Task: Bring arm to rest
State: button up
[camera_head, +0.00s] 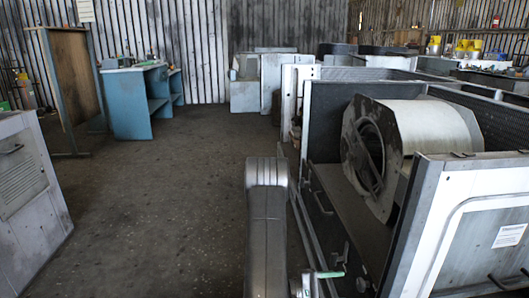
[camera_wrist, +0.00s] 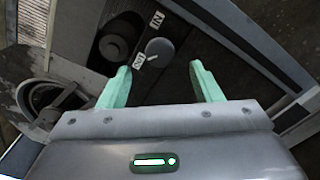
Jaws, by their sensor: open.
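My gripper (camera_wrist: 159,70) shows two pale green fingers spread apart with nothing held between them in the wrist view. In the head view a green finger (camera_head: 330,274) shows at the lower middle, beside the open housing, and the rest of the gripper is hard to make out. My grey arm stands left of the housing. Beyond the fingers in the wrist view are a round grey knob (camera_wrist: 159,49) and a dark round fitting (camera_wrist: 114,47), with small white labels marked IN. I cannot tell whether the fingers touch anything.
The blower housing (camera_head: 322,196) fills the right side, with a drum-shaped blower (camera_head: 425,125) inside. A grey cabinet (camera_head: 25,190) stands at the left edge. A blue workbench (camera_head: 130,105) and a wooden board (camera_head: 75,75) stand farther back. The floor (camera_head: 165,200) between is clear.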

aim_at(359, 285)
jog(key=a+p, duration=0.2)
jog(key=a, duration=0.6)
jog(key=d+b, duration=0.2)
jog(key=d, duration=0.5)
jog(key=d+b, duration=0.1)
jog(key=d, duration=0.6)
jog(key=shift+w+f+b, duration=0.1)
jog(key=shift+w+b, duration=0.1)
jog(key=shift+b, duration=0.15)
jog(key=shift+d+r+p, duration=0.25)
jog(key=shift+p, duration=0.2)
jog(key=n+p, duration=0.4)
jog(key=p, duration=0.1)
jog(key=shift+a+r+n, duration=0.1)
jog(key=shift+n, duration=0.2)
jog(key=n+p, duration=0.4)
jog(key=shift+w+f+n+p, duration=0.1)
jog(key=shift+f+n+p, duration=0.1)
jog(key=shift+n+p, duration=0.95)
jog(key=shift+n+b, duration=0.25)
jog(key=shift+b, duration=0.05)
